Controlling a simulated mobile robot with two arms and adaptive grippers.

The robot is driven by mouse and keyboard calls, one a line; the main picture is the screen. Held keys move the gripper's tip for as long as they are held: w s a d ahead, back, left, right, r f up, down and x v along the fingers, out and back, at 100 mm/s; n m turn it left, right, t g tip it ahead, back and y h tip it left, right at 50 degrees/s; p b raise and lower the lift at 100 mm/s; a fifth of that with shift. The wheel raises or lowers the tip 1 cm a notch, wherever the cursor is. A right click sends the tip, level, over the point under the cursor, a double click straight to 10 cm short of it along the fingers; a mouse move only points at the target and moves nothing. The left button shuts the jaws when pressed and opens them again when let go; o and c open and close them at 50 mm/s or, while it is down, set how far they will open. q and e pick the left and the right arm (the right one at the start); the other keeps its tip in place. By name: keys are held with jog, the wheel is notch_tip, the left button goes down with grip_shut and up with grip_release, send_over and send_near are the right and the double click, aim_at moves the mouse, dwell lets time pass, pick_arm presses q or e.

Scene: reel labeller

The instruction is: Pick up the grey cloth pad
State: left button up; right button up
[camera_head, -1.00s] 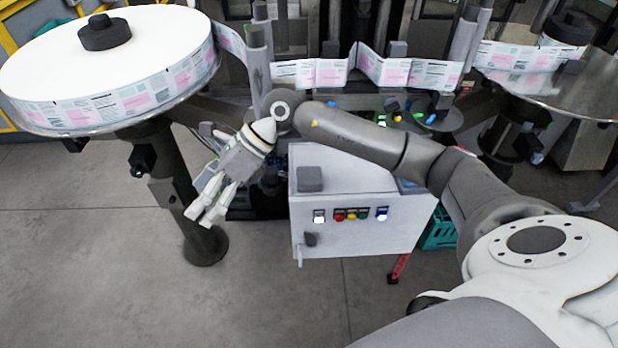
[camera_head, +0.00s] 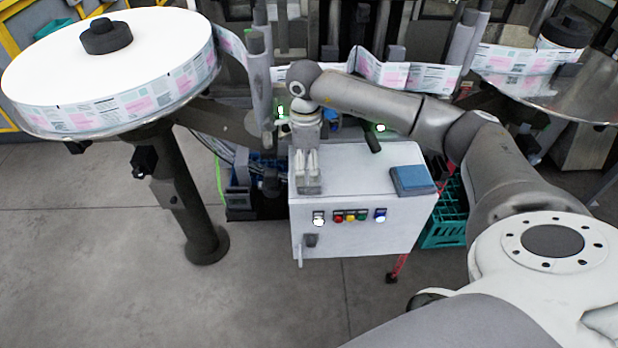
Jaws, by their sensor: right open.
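The grey cloth pad (camera_head: 309,188) lies at the left of the top of the white control cabinet (camera_head: 352,168). My right gripper (camera_head: 307,176) points down over the pad and hides most of it. Its two pale fingers are a little apart, at or just above the pad; I cannot tell whether they touch it. My left gripper is not in view.
A blue pad (camera_head: 412,179) lies at the right of the cabinet top, near a short black handle (camera_head: 372,142). Coloured buttons (camera_head: 350,216) line the cabinet front. A large label reel (camera_head: 110,70) stands at left. A teal crate (camera_head: 446,222) is on the floor at right.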

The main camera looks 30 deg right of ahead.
aim_at(306, 177)
notch_tip(306, 177, down, 5)
jog(key=p, duration=0.3)
jog(key=shift+r, duration=0.2)
jog(key=shift+f, duration=0.35)
jog(key=shift+c, duration=0.5)
jog(key=c, duration=0.9)
